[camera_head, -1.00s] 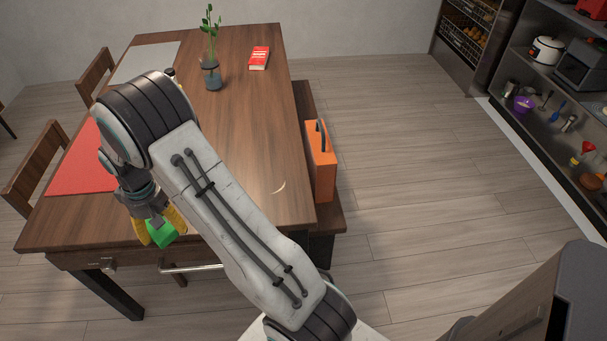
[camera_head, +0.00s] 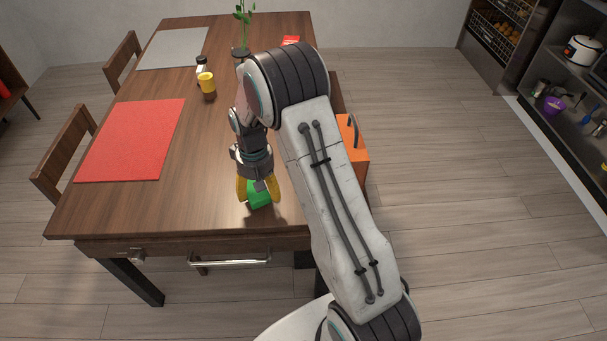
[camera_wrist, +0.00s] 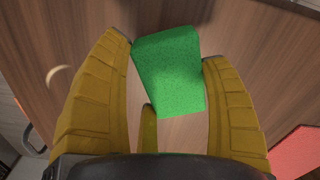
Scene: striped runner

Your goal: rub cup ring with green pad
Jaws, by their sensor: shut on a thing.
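My gripper (camera_head: 258,196) is shut on a green pad (camera_head: 260,199) over the near right part of the wooden table (camera_head: 190,170). In the wrist view the pad (camera_wrist: 170,75) sits tilted between the yellow fingers of my gripper (camera_wrist: 165,52). Whether it touches the tabletop I cannot tell. The cup ring (camera_wrist: 60,78) shows in the wrist view as a pale, partial arc on the wood, left of the left finger and apart from the pad. In the head view my arm hides the ring.
A red mat (camera_head: 130,140) lies to the left. A grey mat (camera_head: 172,48) and a plant (camera_head: 243,20) are at the far end. An orange case (camera_head: 352,145) is beside the table's right edge.

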